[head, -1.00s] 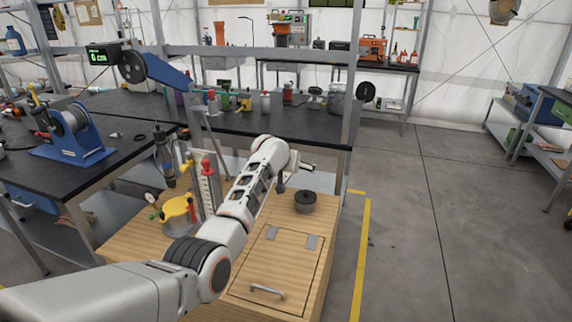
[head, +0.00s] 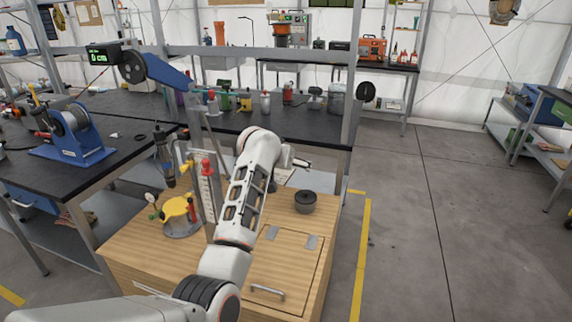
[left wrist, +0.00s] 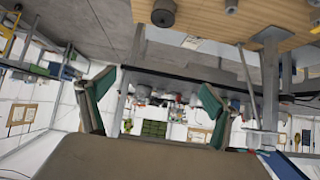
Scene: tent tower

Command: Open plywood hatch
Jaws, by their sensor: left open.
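The plywood hatch (head: 284,262) is a flat panel in the top of a wooden cabinet (head: 130,246). It lies shut, with two grey hinges on its far edge and a metal bar handle (head: 267,292) near its front edge. My left arm passes over the left side of the cabinet. My left gripper (head: 297,164) is beyond the hatch, above the far part of the cabinet, partly hidden by the arm. In the left wrist view the gripper (left wrist: 156,92) is open with nothing between its green pads. My right gripper is out of view.
A dark round weight (head: 305,202) stands behind the hinges. A yellow-topped device (head: 178,210) and an upright gauge (head: 208,190) stand at the cabinet's left. A black workbench (head: 225,122) is behind. The floor at right is open.

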